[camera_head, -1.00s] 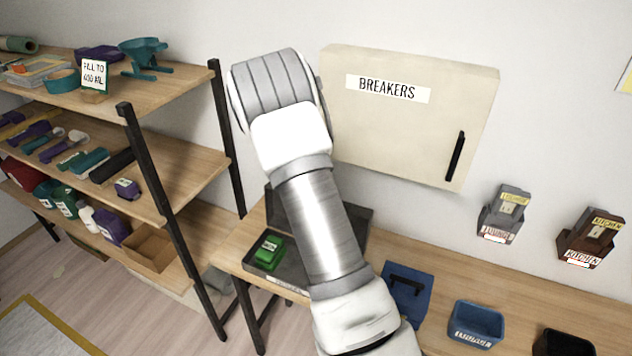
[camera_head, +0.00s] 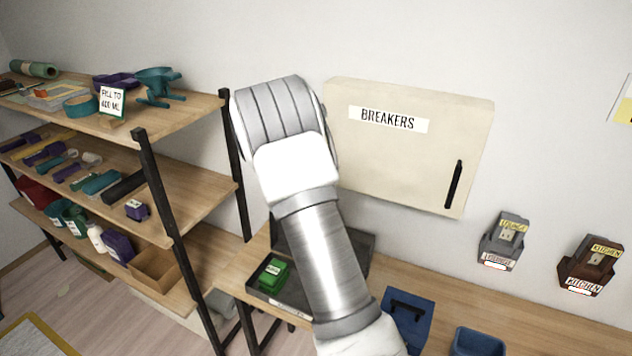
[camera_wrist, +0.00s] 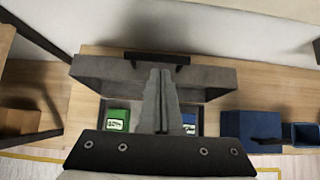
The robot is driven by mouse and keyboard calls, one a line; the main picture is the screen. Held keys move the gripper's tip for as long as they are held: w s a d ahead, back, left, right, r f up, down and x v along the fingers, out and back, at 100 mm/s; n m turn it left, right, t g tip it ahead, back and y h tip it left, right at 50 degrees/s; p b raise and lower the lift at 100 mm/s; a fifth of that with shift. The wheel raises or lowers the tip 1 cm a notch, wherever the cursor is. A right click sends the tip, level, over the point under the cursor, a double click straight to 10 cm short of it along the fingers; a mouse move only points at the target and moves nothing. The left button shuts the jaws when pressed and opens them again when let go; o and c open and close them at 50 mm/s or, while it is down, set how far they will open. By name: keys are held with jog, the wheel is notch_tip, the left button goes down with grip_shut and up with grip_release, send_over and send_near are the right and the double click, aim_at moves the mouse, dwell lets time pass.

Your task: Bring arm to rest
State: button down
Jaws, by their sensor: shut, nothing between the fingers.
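My gripper (camera_wrist: 160,98) shows in the wrist view, its two grey fingers together and nothing between them. It is over a dark grey box (camera_wrist: 205,78) on the wooden bench (camera_wrist: 90,52). I cannot tell the height of the fingers above the box. In the head view my arm rises in front of the wall and the bench, and the gripper itself is hidden there. The open dark grey box (camera_head: 350,243) holds a green block (camera_head: 273,271). In the wrist view the green block (camera_wrist: 118,118) is left of the fingers and a blue block (camera_wrist: 189,120) is right of them.
A beige breakers cabinet (camera_head: 400,165) hangs shut behind my arm. A loaded wooden shelf unit (camera_head: 190,187) stands at left. A blue box (camera_head: 402,322) and a blue bin (camera_head: 478,342) are on the bench. Two small units, grey (camera_head: 503,240) and brown (camera_head: 590,263), are on the wall.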

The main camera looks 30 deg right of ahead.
jog(key=s+a+r+m, duration=0.1)
jog(key=s+r+m, duration=0.2)
jog(key=r, duration=0.5)
jog(key=s+a+r+m, duration=0.1)
jog(key=s+r+m, duration=0.25)
jog(key=r, duration=0.45)
jog(key=s+a+r+m+y+b, duration=0.1)
jog(key=s+a+m+y, duration=0.1)
jog(key=s+a+m, duration=0.3)
jog(key=s+a+r+m+y+b, duration=0.1)
jog(key=s+a+m, duration=0.5)
jog(key=s, duration=0.8)
jog(key=s+a+r+m+y+b, duration=0.1)
jog(key=s+a+m+y+b, duration=0.1)
jog(key=s+a+m, duration=0.4)
jog(key=s+m+y, duration=0.1)
jog(key=s+m, duration=0.1)
jog(key=s, duration=0.2)
jog(key=shift+r+y, duration=0.15)
jog(key=shift+y, duration=0.25)
jog(key=shift+w, duration=0.1)
